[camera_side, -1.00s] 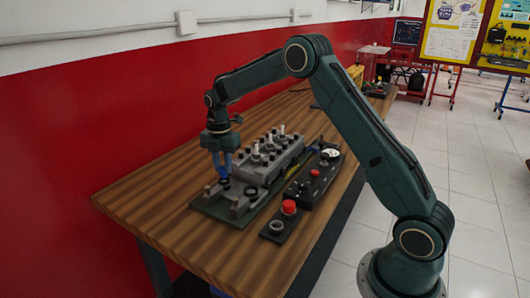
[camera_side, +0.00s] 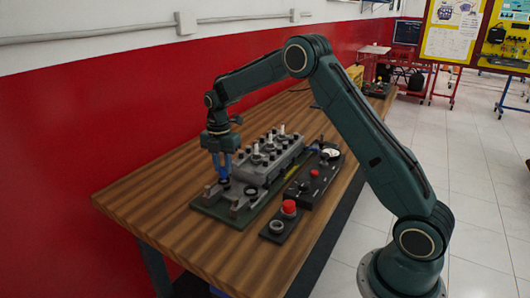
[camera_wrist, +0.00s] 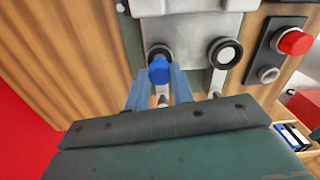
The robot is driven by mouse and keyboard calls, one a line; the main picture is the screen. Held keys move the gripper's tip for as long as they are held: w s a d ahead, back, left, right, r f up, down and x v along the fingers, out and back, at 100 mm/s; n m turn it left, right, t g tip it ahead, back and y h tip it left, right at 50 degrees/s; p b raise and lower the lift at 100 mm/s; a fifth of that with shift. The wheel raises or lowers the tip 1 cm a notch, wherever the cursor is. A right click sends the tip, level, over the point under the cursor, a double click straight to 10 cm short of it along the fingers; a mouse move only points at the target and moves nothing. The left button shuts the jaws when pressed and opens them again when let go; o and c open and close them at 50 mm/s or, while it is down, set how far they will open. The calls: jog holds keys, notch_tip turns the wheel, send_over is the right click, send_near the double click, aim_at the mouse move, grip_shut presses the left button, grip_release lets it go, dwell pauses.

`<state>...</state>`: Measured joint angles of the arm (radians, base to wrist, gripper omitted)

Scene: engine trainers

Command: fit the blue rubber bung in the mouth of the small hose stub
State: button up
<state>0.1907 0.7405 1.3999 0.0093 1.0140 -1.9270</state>
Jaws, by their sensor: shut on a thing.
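My gripper (camera_wrist: 160,84) is shut on the blue rubber bung (camera_wrist: 159,70), which shows between its blue fingers in the wrist view. A dark-rimmed hose stub (camera_wrist: 154,47), which looks like the smaller of two, lies right behind the bung, and the bung covers part of its mouth. I cannot tell whether the bung touches the rim or is inside it. A larger dark-rimmed stub (camera_wrist: 224,52) with a pale inside stands to the right. In the side view my gripper (camera_side: 223,178) points down at the near end of the engine block, and the bung cannot be made out.
The grey engine block (camera_side: 268,160) stands on a dark green base plate (camera_side: 217,212) on the wooden table (camera_side: 150,205). A black panel with a red button (camera_side: 289,207) lies to its right. The red wall (camera_side: 80,140) is on the left. The table's near left is clear.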

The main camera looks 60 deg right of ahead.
jog(key=shift+f, duration=0.8)
dwell(1.8)
jog(key=o, duration=1.4)
jog(key=shift+o, duration=0.2)
jog(key=shift+r, duration=0.15)
jog(key=shift+r, duration=3.35)
